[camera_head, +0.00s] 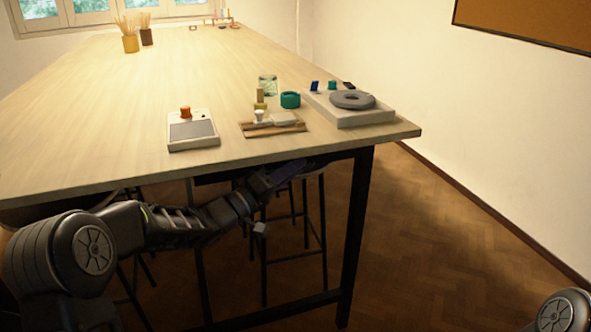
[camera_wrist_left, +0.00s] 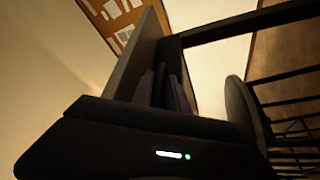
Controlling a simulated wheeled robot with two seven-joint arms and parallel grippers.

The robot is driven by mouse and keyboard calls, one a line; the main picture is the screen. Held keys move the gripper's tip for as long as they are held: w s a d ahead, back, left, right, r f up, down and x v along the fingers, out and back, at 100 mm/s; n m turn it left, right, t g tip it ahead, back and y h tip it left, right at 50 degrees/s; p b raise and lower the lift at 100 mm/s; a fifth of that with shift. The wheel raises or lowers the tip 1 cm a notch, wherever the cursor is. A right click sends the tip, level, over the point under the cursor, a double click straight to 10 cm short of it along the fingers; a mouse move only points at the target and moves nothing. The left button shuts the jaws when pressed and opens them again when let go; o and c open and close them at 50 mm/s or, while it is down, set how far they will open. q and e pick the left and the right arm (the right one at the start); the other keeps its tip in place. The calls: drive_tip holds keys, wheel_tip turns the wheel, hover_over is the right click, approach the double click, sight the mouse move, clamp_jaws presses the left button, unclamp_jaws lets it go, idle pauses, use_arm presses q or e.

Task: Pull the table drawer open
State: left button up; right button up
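The table (camera_head: 110,100) has a pale wooden top and dark metal legs. A dark strip (camera_head: 340,155) runs under its near edge, where my left arm reaches in from the left. My left gripper (camera_head: 285,174) is just below this edge, towards the right end. No drawer front or handle shows clearly; the gripper and shadow cover that area. In the left wrist view the dark fingers (camera_wrist_left: 165,90) stand close together beside a grey panel (camera_wrist_left: 139,60). I cannot tell whether they hold anything. My right gripper is out of view.
Stools (camera_head: 313,225) stand under the table near my left arm. On top are a scale (camera_head: 190,143) with an orange piece, a wooden board (camera_head: 262,130), a teal ring (camera_head: 290,99) and a slab with a grey disc (camera_head: 352,99). The floor to the right is clear.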

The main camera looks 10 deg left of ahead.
use_arm(q)
drive_tip(key=shift+w+d+r, duration=0.1)
drive_tip(key=shift+w+d, duration=0.1)
drive_tip(key=shift+w, duration=0.05)
clamp_jaws()
idle(1.4)
